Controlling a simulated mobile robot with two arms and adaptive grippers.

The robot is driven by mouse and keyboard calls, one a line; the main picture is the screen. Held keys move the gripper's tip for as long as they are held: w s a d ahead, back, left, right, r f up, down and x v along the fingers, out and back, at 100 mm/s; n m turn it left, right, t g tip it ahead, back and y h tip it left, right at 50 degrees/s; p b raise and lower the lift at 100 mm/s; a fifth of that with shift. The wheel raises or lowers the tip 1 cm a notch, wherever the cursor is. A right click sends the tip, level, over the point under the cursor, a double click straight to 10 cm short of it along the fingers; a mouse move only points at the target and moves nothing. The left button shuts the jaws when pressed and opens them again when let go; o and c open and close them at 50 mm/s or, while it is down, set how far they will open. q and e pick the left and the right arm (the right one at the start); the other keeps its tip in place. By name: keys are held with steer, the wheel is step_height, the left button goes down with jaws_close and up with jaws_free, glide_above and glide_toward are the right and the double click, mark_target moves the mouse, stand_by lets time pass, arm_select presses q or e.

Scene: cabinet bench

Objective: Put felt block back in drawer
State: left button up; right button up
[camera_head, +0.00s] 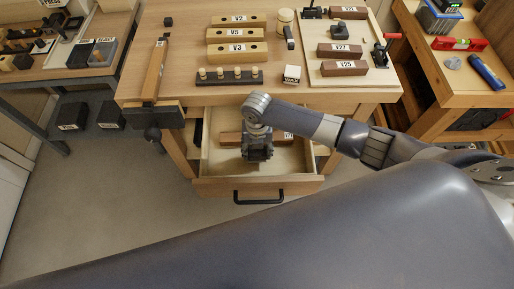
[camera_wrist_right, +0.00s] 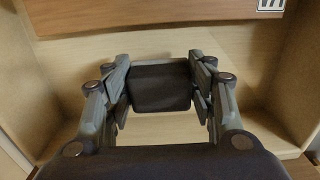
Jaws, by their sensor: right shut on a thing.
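The felt block (camera_wrist_right: 160,87) is a dark grey, square-faced block between the fingers of my right gripper in the right wrist view. My right gripper (camera_head: 257,155) is shut on it and points down into the open drawer (camera_head: 215,187) in the head view. The pale drawer floor shows below and around the block; I cannot tell whether the block touches it. In the head view the block is not clearly distinguishable from the dark gripper. My left gripper is out of view.
A brown wooden block (camera_wrist_right: 150,22) with a label lies in the drawer beyond the gripper. The drawer front carries a black handle (camera_head: 258,197). The bench top (camera_head: 180,75) above holds labelled wooden blocks, a dark pegged strip (camera_head: 229,77) and a wood bar (camera_head: 155,70) at left.

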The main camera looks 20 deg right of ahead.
steer(key=shift+f+b, duration=0.6)
steer(key=shift+f, duration=0.95)
stand_by(1.6)
steer(key=o, duration=1.1)
steer(key=shift+o, duration=0.7)
steer(key=shift+r, duration=0.1)
steer(key=shift+r+p, duration=3.4)
steer(key=shift+r, duration=0.05)
steer(key=shift+r, duration=0.1)
